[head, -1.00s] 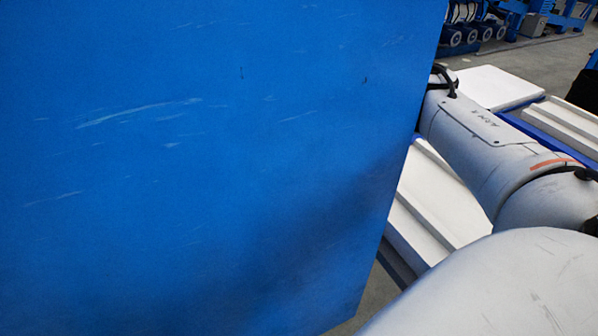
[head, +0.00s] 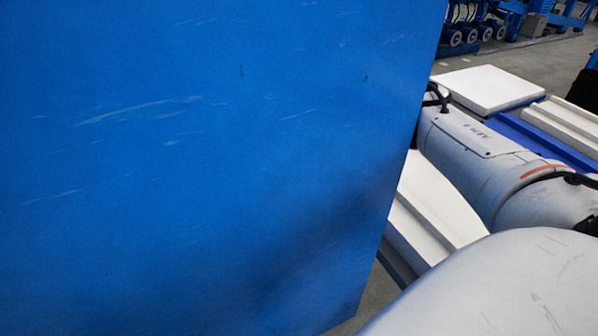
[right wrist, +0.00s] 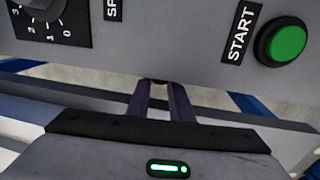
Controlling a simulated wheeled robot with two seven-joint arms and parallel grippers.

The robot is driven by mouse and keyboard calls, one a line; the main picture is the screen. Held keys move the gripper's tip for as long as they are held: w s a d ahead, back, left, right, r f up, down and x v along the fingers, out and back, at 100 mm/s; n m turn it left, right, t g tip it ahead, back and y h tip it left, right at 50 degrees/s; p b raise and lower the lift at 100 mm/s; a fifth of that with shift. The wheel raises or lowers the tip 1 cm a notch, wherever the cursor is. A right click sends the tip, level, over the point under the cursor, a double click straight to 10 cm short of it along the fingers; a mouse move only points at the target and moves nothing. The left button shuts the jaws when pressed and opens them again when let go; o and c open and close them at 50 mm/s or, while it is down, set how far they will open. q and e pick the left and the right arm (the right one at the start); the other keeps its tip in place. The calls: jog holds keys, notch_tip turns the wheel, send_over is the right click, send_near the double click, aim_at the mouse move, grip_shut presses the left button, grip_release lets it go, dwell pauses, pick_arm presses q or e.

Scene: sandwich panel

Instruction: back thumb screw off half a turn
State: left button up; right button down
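No thumb screw can be made out in either view. In the right wrist view, my right gripper (right wrist: 156,84) points at the lower edge of a grey panel (right wrist: 185,35). Its two dark purple fingers are close together. Their tips are at the panel's lower edge, where a small dark spot shows between them; whether they hold anything is unclear. In the head view a large scratched blue sheet (head: 200,170) blocks most of the scene. My right arm shows at the right, its gripper hidden. My left gripper is not in view.
The grey panel carries a green button (right wrist: 286,42) with a START label (right wrist: 240,33) and a black numbered dial (right wrist: 45,18). Behind the blue sheet, white slabs (head: 485,88) lie at the right. Blue machinery stands in the far background.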

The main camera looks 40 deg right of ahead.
jog(key=shift+s+r+p, duration=0.1)
jog(key=shift+r+p, duration=0.1)
jog(key=shift+p, duration=0.4)
jog(key=p, duration=0.1)
jog(key=t+p, duration=0.1)
jog(key=p, duration=0.1)
jog(key=shift+s+r, duration=0.15)
jog(key=shift+r, duration=0.1)
jog(key=t+p, duration=0.1)
jog(key=p, duration=0.1)
jog(key=t+p, duration=0.1)
jog(key=p, duration=0.1)
jog(key=shift+s+a+f+h, duration=0.15)
jog(key=shift+s+h, duration=0.1)
jog(key=shift+h, duration=0.15)
jog(key=shift+s+f+t+p, duration=0.1)
jog(key=shift+f+t+p, duration=0.1)
jog(key=shift+t+p, duration=0.45)
jog(key=shift+s+a+f+t+h, duration=0.15)
jog(key=shift+t+h, duration=0.25)
jog(key=shift+t, duration=0.55)
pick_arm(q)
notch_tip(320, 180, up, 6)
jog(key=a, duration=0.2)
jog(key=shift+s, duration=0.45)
pick_arm(e)
jog(key=shift+t, duration=0.3)
